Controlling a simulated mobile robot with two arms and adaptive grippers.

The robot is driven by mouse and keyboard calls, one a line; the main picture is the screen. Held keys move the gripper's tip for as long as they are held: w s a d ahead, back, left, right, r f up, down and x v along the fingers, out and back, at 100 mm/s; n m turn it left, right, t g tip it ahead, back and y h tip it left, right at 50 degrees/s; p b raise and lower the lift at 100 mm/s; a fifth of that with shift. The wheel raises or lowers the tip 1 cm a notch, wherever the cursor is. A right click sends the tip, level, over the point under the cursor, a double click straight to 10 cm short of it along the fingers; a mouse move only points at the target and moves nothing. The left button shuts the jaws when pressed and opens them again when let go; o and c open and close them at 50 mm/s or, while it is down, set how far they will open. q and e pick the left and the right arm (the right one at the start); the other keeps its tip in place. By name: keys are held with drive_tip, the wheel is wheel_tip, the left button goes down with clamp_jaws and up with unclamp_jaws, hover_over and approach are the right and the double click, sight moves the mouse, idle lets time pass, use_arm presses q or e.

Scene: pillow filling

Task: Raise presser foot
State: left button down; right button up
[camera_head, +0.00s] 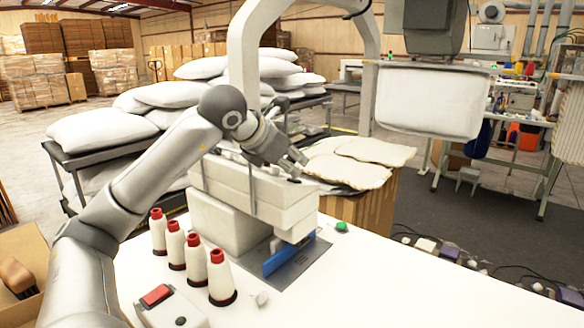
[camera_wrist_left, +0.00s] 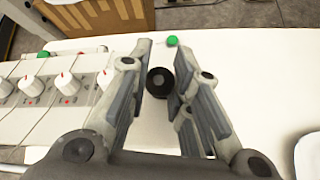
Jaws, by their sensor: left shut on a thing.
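The white sewing machine (camera_head: 265,195) stands on the white table, with a blue part (camera_head: 283,258) low at its needle end on a grey plate (camera_head: 300,268). My left gripper (camera_head: 298,160) is above the end of the machine's head. In the left wrist view its fingers (camera_wrist_left: 160,72) stand on both sides of a round black knob (camera_wrist_left: 160,82) and are shut on it. A small dark piece below the fingertips shows in the head view. The presser foot itself cannot be made out. My right gripper is not in view.
Several white thread cones with red tops (camera_head: 198,264) stand left of the machine. A control box with a red switch (camera_head: 157,296) is in front. A green button (camera_head: 341,227) is on the table, whose right part is clear. Pillows (camera_head: 100,130) lie behind.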

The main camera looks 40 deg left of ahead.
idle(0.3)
use_arm(q)
drive_tip(key=c, duration=1.3)
unclamp_jaws()
drive_tip(key=v, duration=1.2)
